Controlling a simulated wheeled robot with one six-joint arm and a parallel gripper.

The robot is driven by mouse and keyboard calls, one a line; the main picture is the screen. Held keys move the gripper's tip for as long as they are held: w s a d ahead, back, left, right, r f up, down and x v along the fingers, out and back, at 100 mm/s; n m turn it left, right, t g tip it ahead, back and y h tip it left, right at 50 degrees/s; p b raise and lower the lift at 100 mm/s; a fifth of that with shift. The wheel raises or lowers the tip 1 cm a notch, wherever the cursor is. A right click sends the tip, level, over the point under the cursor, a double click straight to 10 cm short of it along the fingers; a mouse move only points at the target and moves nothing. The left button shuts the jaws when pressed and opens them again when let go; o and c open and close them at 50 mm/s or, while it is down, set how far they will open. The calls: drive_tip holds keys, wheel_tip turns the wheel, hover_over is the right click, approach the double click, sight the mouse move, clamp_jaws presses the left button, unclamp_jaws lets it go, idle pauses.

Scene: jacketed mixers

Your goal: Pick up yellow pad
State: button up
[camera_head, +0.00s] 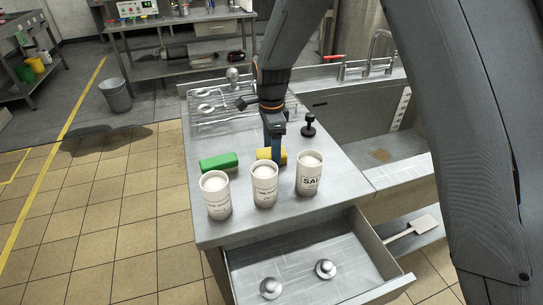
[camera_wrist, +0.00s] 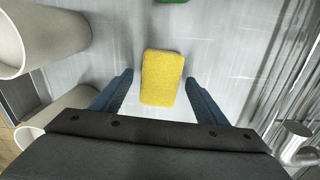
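The yellow pad (camera_head: 265,154) lies on the steel counter behind the middle white cup, partly hidden by my gripper and the cup in the head view. In the wrist view the whole yellow pad (camera_wrist: 162,78) shows, with its long side running up the picture. My gripper (camera_head: 275,154) points down at the pad. In the wrist view my gripper (camera_wrist: 155,85) is open, with one blue finger on each side of the pad's near part. A gap shows between each finger and the pad. Whether the fingertips touch the counter is not clear.
White cups (camera_head: 216,195), (camera_head: 264,186) and (camera_head: 309,174) stand along the counter's front, close to my gripper. A green pad (camera_head: 219,162) lies left. A black knobbed tool (camera_head: 308,125) stands right of my gripper. A wire rack (camera_head: 215,104) is behind. An open drawer (camera_head: 312,262) juts out below.

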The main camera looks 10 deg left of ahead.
drive_tip(key=c, duration=1)
drive_tip(key=shift+r, duration=0.15)
